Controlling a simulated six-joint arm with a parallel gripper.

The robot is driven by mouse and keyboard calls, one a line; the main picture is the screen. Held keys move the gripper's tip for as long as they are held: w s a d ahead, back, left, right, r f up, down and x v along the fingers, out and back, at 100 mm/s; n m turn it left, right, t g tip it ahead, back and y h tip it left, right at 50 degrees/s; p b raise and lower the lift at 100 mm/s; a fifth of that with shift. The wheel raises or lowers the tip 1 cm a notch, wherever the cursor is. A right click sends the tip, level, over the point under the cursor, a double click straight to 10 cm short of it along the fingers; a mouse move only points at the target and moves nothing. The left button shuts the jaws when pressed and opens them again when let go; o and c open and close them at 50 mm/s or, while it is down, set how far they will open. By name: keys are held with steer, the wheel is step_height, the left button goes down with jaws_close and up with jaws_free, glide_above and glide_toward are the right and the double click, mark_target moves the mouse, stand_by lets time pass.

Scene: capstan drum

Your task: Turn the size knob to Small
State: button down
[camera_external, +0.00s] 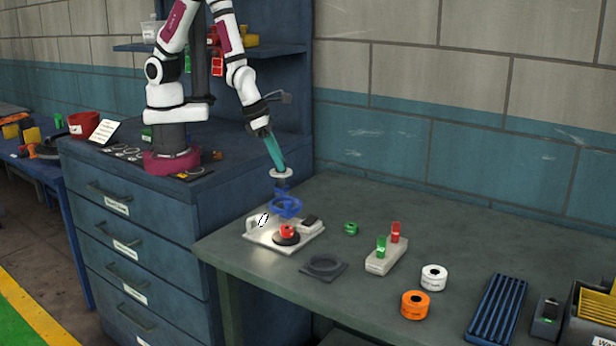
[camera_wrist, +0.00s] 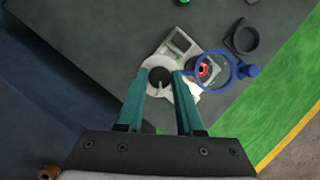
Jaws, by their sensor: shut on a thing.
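A dark round knob (camera_wrist: 160,77), apparently the size knob, shows between my teal fingertips in the wrist view, with a pale surround. My gripper (camera_wrist: 159,74) is shut on it, pointing down. In the external view my gripper (camera_external: 279,166) ends at a small white disc (camera_external: 282,174), with dark blue parts below it. The white base plate (camera_external: 262,239) carries a red part (camera_external: 288,231) on a dark round base. A blue ring (camera_external: 285,206) hangs above the red part; it also shows in the wrist view (camera_wrist: 229,84). The knob's markings and setting cannot be read.
A dark round holder (camera_external: 323,265) lies just in front of the plate. A green ring (camera_external: 351,228), a block with green and red pegs (camera_external: 385,261), and white (camera_external: 434,277) and orange (camera_external: 415,304) rolls stand to the right. The table's front left is clear.

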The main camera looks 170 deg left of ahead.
steer(key=shift+s+m+t, duration=0.1)
steer(key=shift+m+t, duration=0.3)
steer(key=shift+m, duration=0.7)
steer(key=shift+a, duration=0.1)
steer(key=c, duration=0.5)
jaws_free()
steer(key=shift+c, duration=0.2)
